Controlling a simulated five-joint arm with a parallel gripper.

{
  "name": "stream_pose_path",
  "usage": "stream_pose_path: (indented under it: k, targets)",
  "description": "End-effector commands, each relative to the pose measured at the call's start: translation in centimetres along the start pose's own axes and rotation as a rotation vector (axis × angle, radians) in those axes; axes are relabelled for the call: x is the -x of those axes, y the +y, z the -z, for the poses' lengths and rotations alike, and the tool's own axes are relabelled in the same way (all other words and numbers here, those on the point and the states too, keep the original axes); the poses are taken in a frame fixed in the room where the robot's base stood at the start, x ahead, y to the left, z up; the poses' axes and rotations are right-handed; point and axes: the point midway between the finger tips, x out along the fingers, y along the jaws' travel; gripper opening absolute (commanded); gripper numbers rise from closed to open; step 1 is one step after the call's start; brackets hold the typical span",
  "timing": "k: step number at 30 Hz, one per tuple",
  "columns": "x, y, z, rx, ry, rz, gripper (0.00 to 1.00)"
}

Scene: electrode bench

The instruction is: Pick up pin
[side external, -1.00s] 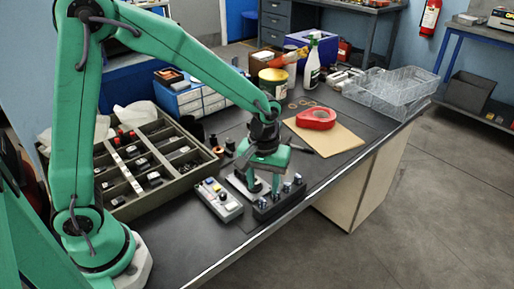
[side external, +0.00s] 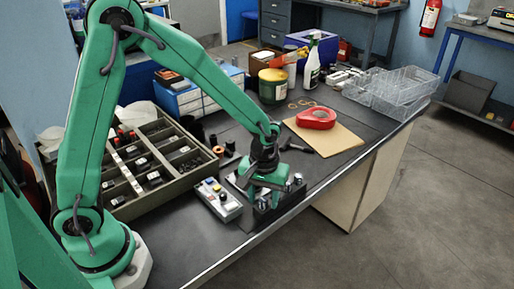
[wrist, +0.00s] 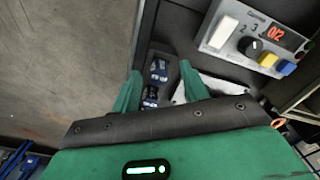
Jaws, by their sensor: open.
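A dark block (side external: 265,215) stands near the bench's front edge, with several metallic pins in it; one pin (side external: 298,179) shows at its right end. In the wrist view, pins with blue and silver tops (wrist: 158,70) and (wrist: 150,96) stand in a row in the block. My gripper (side external: 265,198) is low over the block, pointing down. In the wrist view my gripper (wrist: 160,68) is open, its green fingers on either side of the pin row. I cannot tell whether a finger touches a pin. The fingers hide some pins in the side view.
A grey control box (side external: 218,200) with coloured buttons stands left of the block. A compartment tray (side external: 150,160) is further left. The bench edge is close in front.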

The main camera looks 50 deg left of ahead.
Motion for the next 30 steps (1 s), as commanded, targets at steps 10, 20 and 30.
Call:
stream_pose_path:
  k: [10, 20, 30]
  targets:
    - [0.0, 0.0, 0.0, 0.000, 0.000, 0.000, 0.00]
    - [0.2, 0.0, 0.0, 0.000, 0.001, -0.001, 0.00]
    - [2.7, 0.1, 0.1, 0.000, 0.004, -0.004, 0.00]
